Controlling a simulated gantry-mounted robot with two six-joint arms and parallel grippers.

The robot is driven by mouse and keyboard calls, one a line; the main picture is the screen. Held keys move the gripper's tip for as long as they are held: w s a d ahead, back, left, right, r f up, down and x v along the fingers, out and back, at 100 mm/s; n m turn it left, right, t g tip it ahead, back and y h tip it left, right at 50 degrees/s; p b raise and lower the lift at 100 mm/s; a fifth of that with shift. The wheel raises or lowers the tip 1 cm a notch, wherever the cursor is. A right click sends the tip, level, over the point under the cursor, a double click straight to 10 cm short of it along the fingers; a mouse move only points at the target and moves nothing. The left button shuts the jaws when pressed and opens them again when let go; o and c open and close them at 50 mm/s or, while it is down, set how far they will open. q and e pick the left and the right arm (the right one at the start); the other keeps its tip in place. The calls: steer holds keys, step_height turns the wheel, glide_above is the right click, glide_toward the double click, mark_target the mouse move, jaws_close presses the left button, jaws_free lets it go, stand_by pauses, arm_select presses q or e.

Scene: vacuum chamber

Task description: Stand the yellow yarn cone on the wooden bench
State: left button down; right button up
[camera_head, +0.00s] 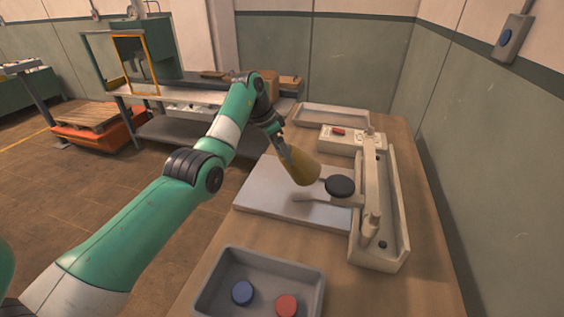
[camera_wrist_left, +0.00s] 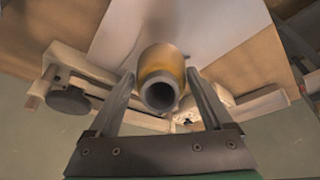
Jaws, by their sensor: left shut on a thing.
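The yellow yarn cone (camera_head: 300,166) is tilted in my left gripper (camera_head: 285,153), over the right part of the pale board on the wooden bench (camera_head: 425,270). Its lower end looks close to the board; I cannot tell whether it touches. In the left wrist view the cone (camera_wrist_left: 165,62) shows its hollow end towards the camera, between the two fingers of my left gripper (camera_wrist_left: 160,78). The left gripper is shut on it. My right gripper is in neither view.
A beige device (camera_head: 372,200) with a black round pad (camera_head: 340,187) stands just right of the cone. A grey tray (camera_head: 262,249) with a blue and a red disc lies at the front. The pale board (camera_head: 262,203) is clear on its left. An empty tray (camera_head: 330,113) lies behind.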

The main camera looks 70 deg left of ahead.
arm_select(q)
steer(key=shift+w+a+f+b, duration=0.15)
steer(key=shift+f+b, duration=0.4)
steer(key=shift+f, duration=1.15)
steer(key=shift+f, duration=0.15)
jaws_free()
steer(key=p+v, duration=0.9)
steer(key=v, duration=0.3)
steer(key=shift+p, duration=0.3)
